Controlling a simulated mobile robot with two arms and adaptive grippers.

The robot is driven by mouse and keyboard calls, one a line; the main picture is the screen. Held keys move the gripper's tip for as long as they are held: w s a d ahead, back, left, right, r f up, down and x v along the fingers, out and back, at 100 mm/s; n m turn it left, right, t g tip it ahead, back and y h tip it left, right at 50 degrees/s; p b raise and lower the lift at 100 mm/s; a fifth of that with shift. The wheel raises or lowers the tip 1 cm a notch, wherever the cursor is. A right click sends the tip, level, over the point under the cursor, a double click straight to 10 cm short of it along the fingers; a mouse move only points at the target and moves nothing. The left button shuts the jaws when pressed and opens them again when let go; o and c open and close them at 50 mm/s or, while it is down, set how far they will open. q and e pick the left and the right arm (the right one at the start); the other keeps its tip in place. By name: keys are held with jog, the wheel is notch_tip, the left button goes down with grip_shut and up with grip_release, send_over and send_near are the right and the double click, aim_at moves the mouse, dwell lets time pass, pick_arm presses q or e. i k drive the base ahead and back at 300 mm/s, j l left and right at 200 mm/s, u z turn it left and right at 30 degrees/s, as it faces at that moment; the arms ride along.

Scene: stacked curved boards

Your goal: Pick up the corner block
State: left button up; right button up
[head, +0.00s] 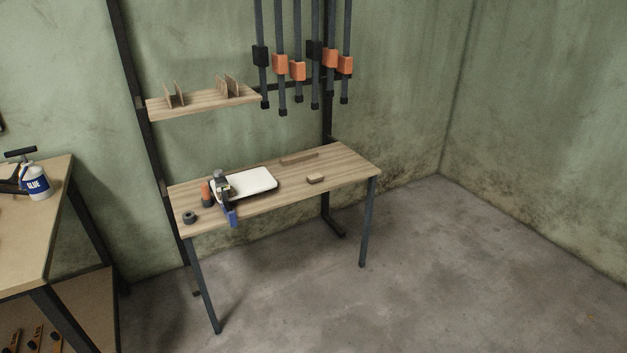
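A small brown wooden block (315,179) lies on the right half of the wooden workbench (345,170), near its front edge. It looks like the corner block, but it is too small to make out its exact shape. A longer, thin wooden strip (299,158) lies behind it, toward the back of the bench. Neither of my grippers is in view.
A white tray or board (255,182), a blue-handled clamp (232,217), an orange-topped bottle (206,194) and a dark roll (190,217) occupy the bench's left half. A shelf (200,104) and hanging bar clamps (297,70) are above. Open floor (450,270) lies right.

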aim_at(312, 178)
jog(key=i+l, duration=0.2)
jog(key=i, duration=0.25)
jog(key=i+l+u, duration=0.15)
jog(key=i, duration=0.35)
jog(key=i+l, duration=0.35)
jog(key=i+l+u, duration=0.15)
jog(key=i+l, duration=0.15)
jog(key=i, duration=0.25)
